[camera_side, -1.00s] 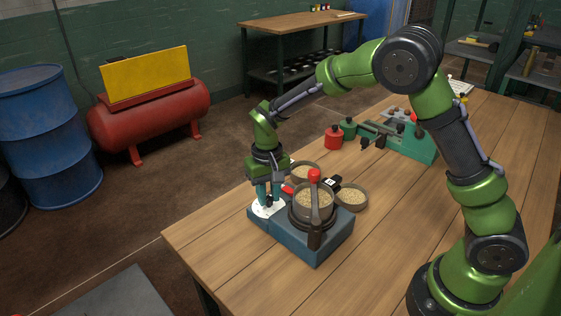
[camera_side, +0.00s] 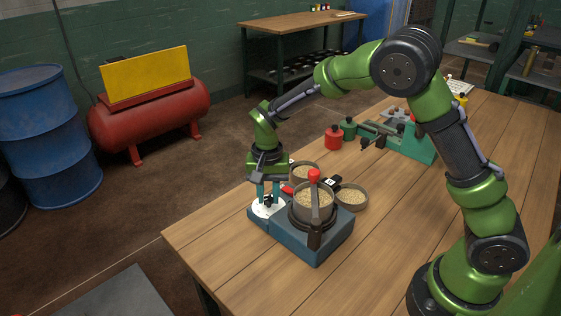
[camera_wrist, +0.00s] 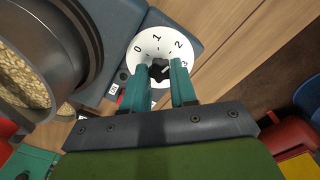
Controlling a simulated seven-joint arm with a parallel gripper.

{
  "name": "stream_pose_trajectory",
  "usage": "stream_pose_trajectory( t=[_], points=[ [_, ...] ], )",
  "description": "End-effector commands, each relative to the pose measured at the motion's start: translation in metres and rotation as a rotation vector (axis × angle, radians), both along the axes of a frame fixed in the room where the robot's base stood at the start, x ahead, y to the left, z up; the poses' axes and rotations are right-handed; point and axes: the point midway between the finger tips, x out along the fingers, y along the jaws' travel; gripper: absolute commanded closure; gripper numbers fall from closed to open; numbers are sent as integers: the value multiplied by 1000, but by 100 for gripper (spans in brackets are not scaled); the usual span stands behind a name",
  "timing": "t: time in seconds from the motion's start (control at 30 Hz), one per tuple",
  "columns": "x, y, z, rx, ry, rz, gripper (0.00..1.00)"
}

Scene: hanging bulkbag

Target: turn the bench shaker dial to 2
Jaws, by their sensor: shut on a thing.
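The bench shaker (camera_side: 318,246) is a dark blue box on the wooden table. Its white dial (camera_side: 262,211) sits on the left part of its top. In the wrist view the dial (camera_wrist: 146,45) shows the numbers 0, 1, 2 and 3 around a black knob (camera_wrist: 159,71). A pale mark on the knob points up and right, towards the side of 2 and 3; I cannot tell exactly where. My gripper (camera_side: 268,197) is over the dial, fingers down. Its teal fingers (camera_wrist: 161,68) stand on either side of the knob, shut on it.
A sieve pan of grain (camera_side: 313,200) with a red-knobbed clamp lever (camera_side: 315,180) stands on the shaker, close right of my gripper. Bowls of grain (camera_side: 351,197) stand behind it.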

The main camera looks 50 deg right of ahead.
Motion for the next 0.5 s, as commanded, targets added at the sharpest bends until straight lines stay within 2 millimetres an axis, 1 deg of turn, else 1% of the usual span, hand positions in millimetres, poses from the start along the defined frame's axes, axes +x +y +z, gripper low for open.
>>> stream_pose_trajectory(
  t=[0.27, 0.3, 0.43, 0.5],
  points=[
    [-1, 0, 1, 2, 2, -2, 100],
    [-1, 0, 1, 2, 2, -2, 69],
    [0, 0, 1, 1, 1, -1, 49],
    [0, 0, 0, 1, 1, 0, 47]
  ],
)
